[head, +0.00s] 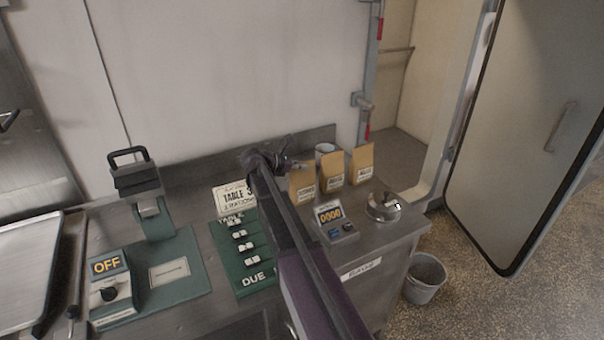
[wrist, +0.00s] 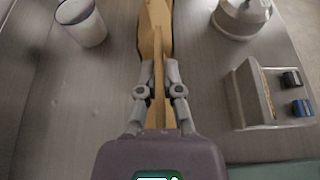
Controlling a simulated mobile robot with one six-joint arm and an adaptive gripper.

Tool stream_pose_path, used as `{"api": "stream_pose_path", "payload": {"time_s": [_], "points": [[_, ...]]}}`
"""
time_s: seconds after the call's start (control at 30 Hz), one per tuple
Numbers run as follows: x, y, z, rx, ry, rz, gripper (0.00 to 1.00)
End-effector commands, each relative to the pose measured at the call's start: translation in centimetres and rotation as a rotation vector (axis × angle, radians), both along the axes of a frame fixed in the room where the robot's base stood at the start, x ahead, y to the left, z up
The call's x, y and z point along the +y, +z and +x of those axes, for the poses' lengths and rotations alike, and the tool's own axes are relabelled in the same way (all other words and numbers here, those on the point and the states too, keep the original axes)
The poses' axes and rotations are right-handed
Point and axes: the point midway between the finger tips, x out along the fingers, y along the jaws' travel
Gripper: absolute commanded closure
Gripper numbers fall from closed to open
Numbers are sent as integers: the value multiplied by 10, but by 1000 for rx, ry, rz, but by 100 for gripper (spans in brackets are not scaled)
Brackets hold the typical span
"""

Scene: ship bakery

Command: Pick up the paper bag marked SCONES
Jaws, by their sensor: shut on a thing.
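Three tan paper bags with white labels stand in a row at the back right of the steel counter: a left bag (head: 303,181), a middle bag (head: 332,168) and a right bag (head: 362,161). Their labels are too small to read surely, so I cannot tell which says SCONES. My gripper (wrist: 157,82) is shut on a paper bag (wrist: 155,38), with one finger on each side of it. In the head view my gripper (head: 286,164) is at the left bag, and my arm hides part of the counter in front. The held bag's label is hidden in the wrist view.
A white cup (wrist: 82,22) stands behind the bags. A round metal pot (head: 383,208) and a small device with a 0000 display (head: 330,216) stand in front. A green board (head: 240,262) lies left of my arm. A bin (head: 424,278) stands on the floor.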

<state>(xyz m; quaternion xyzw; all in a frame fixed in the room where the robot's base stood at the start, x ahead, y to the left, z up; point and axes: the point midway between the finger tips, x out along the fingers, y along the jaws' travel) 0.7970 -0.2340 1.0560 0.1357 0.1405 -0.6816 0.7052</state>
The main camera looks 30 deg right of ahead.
Motion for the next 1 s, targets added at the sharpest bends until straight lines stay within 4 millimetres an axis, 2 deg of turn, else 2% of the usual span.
{"api": "stream_pose_path", "payload": {"time_s": [0.37,1.0], "points": [[0,22,0,0,0,-1,100],[0,86,0,0,1,-1,100]]}}
